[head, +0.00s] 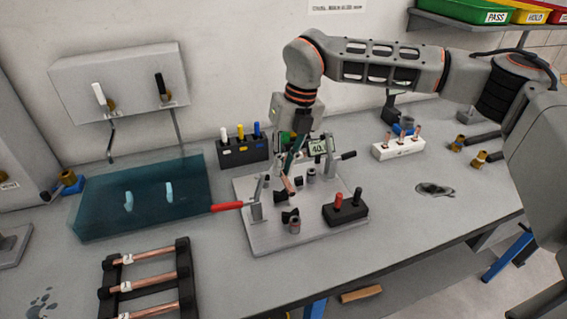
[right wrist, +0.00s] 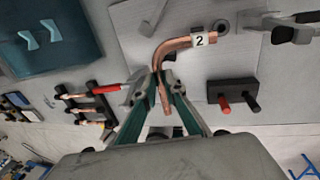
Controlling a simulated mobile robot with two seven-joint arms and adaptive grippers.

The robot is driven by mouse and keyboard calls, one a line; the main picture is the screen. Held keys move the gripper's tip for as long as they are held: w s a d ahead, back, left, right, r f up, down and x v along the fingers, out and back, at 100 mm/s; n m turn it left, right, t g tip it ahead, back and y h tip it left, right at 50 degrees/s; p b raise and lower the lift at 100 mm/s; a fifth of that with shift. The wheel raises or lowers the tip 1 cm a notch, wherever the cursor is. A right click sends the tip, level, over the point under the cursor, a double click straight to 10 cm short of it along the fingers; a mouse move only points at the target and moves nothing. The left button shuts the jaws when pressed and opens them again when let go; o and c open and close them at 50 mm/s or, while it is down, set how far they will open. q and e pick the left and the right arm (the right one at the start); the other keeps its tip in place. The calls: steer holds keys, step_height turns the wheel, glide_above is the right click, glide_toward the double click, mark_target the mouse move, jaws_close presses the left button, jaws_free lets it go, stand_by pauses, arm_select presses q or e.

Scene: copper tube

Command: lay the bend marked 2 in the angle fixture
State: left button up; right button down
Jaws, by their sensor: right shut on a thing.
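The copper bend marked 2 (right wrist: 185,44) is curved, with a white label "2" near its far end in the right wrist view. My right gripper (right wrist: 165,82) is shut on its straight leg with two teal fingers. In the head view the right gripper (head: 292,165) points down over the grey fixture plate (head: 270,240), with the bend (head: 287,185) at its fingertips. The plate carries small dark posts, a red-handled clamp (head: 228,206) and a black-handled clamp (head: 345,156). Whether the bend touches the fixture I cannot tell. My left gripper is not in view.
A black block with red and black pegs (head: 346,216) stands at the plate's right front. A white block with copper pieces (head: 385,152) stands right. The table's right front is mostly clear.

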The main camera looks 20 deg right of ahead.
mark_target(284, 174)
steer(key=shift+f, duration=0.1)
steer(key=shift+f+b, duration=0.95)
steer(key=shift+f, duration=0.45)
steer(key=shift+f+b, duration=0.85)
steer(key=shift+f, duration=0.85)
steer(key=shift+s+f, duration=0.3)
steer(key=shift+f, duration=0.35)
steer(key=c, duration=2)
jaws_free()
steer(key=shift+w+f, duration=0.1)
steer(key=shift+w, duration=0.15)
steer(key=shift+r, duration=0.2)
